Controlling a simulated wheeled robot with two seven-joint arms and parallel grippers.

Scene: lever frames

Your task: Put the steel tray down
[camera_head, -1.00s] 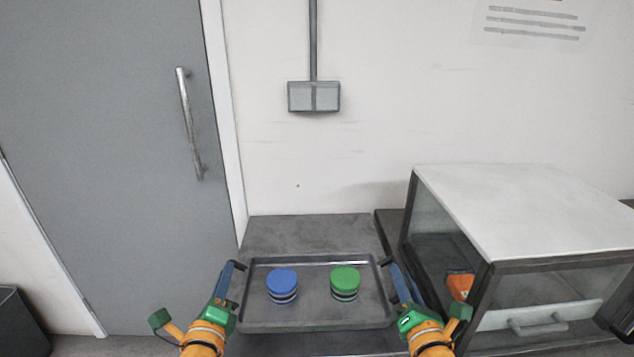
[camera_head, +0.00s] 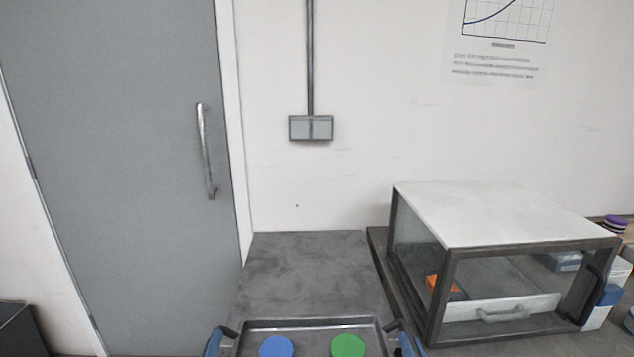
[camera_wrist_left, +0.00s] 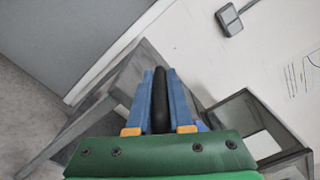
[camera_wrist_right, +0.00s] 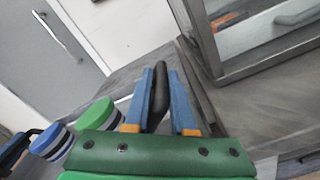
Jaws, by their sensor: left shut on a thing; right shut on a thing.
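The steel tray (camera_head: 308,322) is at the bottom edge of the head view, its near part cut off. On it stand a blue-lidded jar (camera_head: 277,347) and a green-lidded jar (camera_head: 348,346), both upright. My left gripper (camera_head: 222,338) is shut on the tray's left handle; the dark handle (camera_wrist_left: 160,100) lies between its blue fingers in the left wrist view. My right gripper (camera_head: 398,336) is shut on the right handle, a dark bar (camera_wrist_right: 158,95) in the right wrist view. Whether the tray touches the surface below is hidden.
A bare grey bench top (camera_head: 305,270) lies beyond the tray, up to the white wall. A glass-fronted cabinet (camera_head: 500,235) stands to its right. A grey door (camera_head: 120,160) is on the left. Jars and boxes (camera_head: 606,300) stand at the far right.

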